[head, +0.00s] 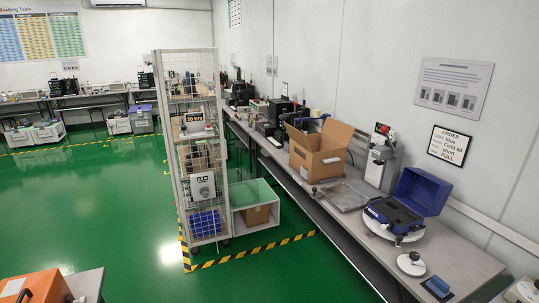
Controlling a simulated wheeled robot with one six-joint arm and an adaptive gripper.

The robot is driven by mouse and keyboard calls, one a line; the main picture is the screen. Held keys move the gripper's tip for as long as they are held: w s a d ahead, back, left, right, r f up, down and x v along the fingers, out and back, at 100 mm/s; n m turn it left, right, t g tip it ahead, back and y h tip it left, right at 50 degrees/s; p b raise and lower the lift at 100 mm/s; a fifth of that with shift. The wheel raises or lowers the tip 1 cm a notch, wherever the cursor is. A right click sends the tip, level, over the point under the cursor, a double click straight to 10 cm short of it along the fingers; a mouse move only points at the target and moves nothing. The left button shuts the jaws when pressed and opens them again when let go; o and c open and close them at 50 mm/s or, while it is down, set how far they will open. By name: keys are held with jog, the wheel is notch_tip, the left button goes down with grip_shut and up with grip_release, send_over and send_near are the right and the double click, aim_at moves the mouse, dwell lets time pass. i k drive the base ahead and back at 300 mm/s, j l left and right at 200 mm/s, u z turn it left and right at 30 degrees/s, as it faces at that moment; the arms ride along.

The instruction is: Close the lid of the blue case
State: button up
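The blue case (376,213) stands open on the long grey bench along the right wall. Its blue lid (424,190) is raised and tilted back towards the wall. The base has a dark interior; what lies in it is too small to tell.
An open cardboard box (318,165), a metal tray (345,196) and a press-like stand (380,160) are left of the case. A white disc with a knob (410,264) and a small blue-framed device (437,287) lie in front. Green floor (120,225) is clear to the left.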

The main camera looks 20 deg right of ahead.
aim_at(426, 193)
jog(key=u, duration=3)
jog(key=l+u, duration=0.25)
jog(key=u, duration=0.15)
jog(key=l+u, duration=0.2)
jog(key=u, duration=0.2)
jog(key=k+l+u, duration=0.15)
jog(key=u, duration=0.25)
jog(key=k+l+u, duration=0.1)
jog(key=u, duration=0.3)
jog(key=k+l+u, duration=0.15)
jog(key=u, duration=0.3)
jog(key=k+l+u, duration=0.2)
jog(key=u, duration=0.2)
jog(key=k+l+u, duration=0.2)
jog(key=u, duration=0.15)
jog(key=k+l+u, duration=0.1)
jog(key=u, duration=0.3)
jog(key=k+u, duration=0.6)
jog(key=u, duration=0.2)
jog(key=k+j+u, duration=0.1)
jog(key=u, duration=0.35)
jog(key=k+j+u, duration=0.15)
jog(key=u, duration=0.25)
jog(key=k+j+u, duration=0.2)
jog(key=u, duration=0.2)
